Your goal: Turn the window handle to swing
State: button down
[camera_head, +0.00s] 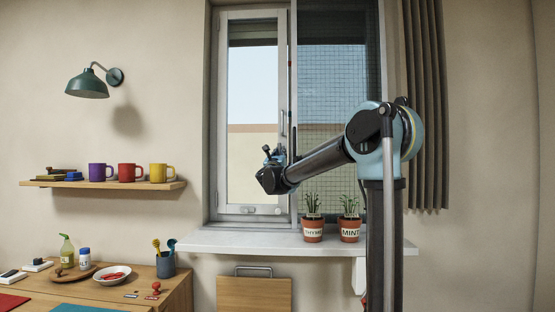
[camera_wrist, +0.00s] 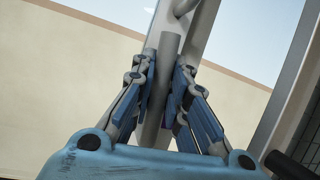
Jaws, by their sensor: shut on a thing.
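The window handle (camera_wrist: 167,48) is a grey bar running down between my fingers in the wrist view, with its mount at the top on the pale frame. My gripper (camera_wrist: 163,74) is shut on the bar, with blue finger pads on both sides. In the head view my gripper (camera_head: 276,156) is at the right edge of the white window sash (camera_head: 221,120). Part of the handle (camera_head: 284,124) shows upright above it; the gripped part is hidden there. I cannot tell whether the sash is fully closed.
The sill (camera_head: 245,241) holds a thyme pot (camera_head: 313,231) and a mint pot (camera_head: 349,230) below my arm. A dark mesh (camera_head: 333,80) covers the right opening, beside a curtain (camera_head: 425,110). A mug shelf (camera_head: 105,184) and cluttered desk are at left.

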jog(key=shift+d+r+m+h, duration=0.1)
jog(key=shift+d+m+h, duration=0.35)
jog(key=shift+m+h, duration=0.4)
jog(key=shift+m, duration=0.25)
jog(key=c, duration=1.5)
grip_release()
jog(key=shift+c, duration=0.2)
jog(key=shift+s, duration=0.15)
jog(key=v, duration=1.1)
jog(key=shift+s, duration=0.4)
